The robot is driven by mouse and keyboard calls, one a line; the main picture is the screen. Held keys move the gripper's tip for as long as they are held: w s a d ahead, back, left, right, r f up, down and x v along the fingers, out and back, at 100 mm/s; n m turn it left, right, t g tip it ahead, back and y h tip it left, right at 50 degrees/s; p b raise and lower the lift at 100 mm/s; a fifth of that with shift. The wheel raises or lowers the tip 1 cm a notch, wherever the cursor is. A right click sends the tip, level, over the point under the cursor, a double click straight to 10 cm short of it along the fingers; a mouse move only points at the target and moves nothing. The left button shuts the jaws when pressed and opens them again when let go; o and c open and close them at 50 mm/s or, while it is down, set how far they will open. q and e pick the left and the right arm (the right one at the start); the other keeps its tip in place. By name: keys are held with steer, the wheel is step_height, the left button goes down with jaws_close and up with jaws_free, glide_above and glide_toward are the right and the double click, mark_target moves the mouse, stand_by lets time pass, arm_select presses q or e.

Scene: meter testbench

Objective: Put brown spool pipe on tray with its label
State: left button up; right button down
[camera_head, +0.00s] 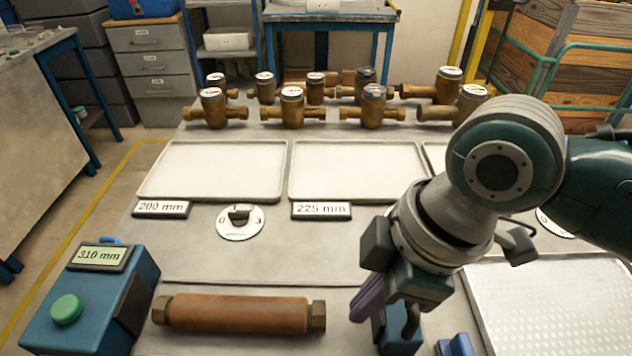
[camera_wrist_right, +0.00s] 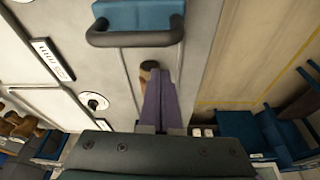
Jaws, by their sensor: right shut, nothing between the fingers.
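The brown spool pipe (camera_head: 240,313) lies on its side across the front of the bench, with a hex-shaped end at each side. My right gripper (camera_head: 360,308) has purple fingers, shut and empty, just right of the pipe's right end and apart from it in the head view. The right wrist view shows the shut fingers (camera_wrist_right: 161,88) and a brown end of the pipe (camera_wrist_right: 149,70) partly behind them. The left tray (camera_head: 213,170) is empty and labelled 200 mm (camera_head: 161,208). The middle tray (camera_head: 355,170) is empty and labelled 225 mm (camera_head: 321,210). My right arm mostly hides a third tray (camera_head: 434,152).
A blue box with a green button (camera_head: 66,308) has a display (camera_head: 99,256) reading 310 mm. Several brass meters (camera_head: 291,107) stand behind the trays. A textured metal plate (camera_head: 560,300) lies at right.

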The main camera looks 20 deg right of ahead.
mark_target(324, 325)
steer(key=b+x, duration=0.1)
steer(key=x, duration=0.6)
steer(key=shift+f, duration=0.1)
steer(key=shift+w+a+b, duration=0.15)
steer(key=shift+w+a, duration=0.05)
steer(key=shift+a, duration=0.25)
steer(key=shift+w+a+b, duration=0.15)
steer(key=shift+w+a, duration=0.1)
steer(key=shift+a, duration=0.25)
